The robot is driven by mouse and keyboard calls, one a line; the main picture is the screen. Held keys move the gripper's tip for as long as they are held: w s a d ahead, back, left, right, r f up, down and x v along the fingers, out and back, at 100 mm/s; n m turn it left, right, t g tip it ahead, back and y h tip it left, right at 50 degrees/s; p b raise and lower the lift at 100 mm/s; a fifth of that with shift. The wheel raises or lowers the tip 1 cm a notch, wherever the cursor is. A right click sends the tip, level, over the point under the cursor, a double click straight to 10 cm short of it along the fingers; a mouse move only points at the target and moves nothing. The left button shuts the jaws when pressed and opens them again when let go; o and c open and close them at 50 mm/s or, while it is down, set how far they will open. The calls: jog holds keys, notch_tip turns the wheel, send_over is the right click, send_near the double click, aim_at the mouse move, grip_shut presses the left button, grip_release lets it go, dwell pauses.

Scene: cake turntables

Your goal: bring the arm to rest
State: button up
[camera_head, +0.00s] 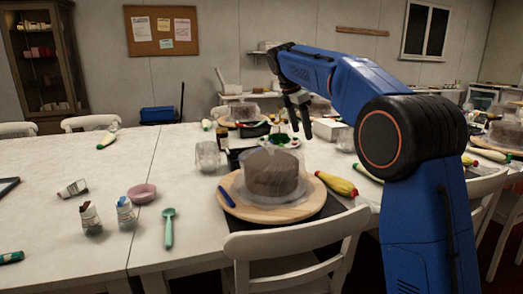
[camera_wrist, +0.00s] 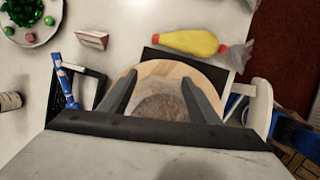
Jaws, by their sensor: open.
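My blue arm reaches from the right of the head view over the table, with my gripper (camera_head: 299,112) pointing down above and behind a cake. In the wrist view my gripper (camera_wrist: 160,90) shows two dark fingers spread apart with nothing held between them. The brown cake (camera_head: 272,172) sits under a clear cover on a round wooden turntable (camera_head: 240,206). In the wrist view part of the turntable (camera_wrist: 186,72) and the cake (camera_wrist: 160,106) show between and below the fingers; the rest is hidden by the gripper body.
A yellow piping bag (camera_head: 337,184) lies right of the turntable, and a blue tool (camera_head: 227,197) lies on its rim. A white chair (camera_head: 300,238) is in front. The left tabletop has free room.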

jog(key=s+d+f+m+y, duration=0.1)
jog(key=s+d+m, duration=0.3)
jog(key=s, duration=0.5)
jog(key=s+d+f+m+t, duration=0.1)
jog(key=s+d+m, duration=0.3)
jog(key=s, duration=0.5)
jog(key=s+d+f+m+y, duration=0.1)
jog(key=s+d+f+m, duration=0.2)
jog(key=s, duration=0.6)
jog(key=s+d+f+m, duration=0.2)
jog(key=s+f+m, duration=0.4)
jog(key=s+f, duration=0.3)
jog(key=s+d+f+m+t+y, duration=0.1)
jog(key=s+f+m, duration=0.5)
jog(key=s, duration=0.9)
notch_tip(320, 180, down, 3)
jog(key=shift+s+d+f+t, duration=0.1)
jog(key=shift+s+d+t, duration=0.05)
jog(key=shift+d+t, duration=0.2)
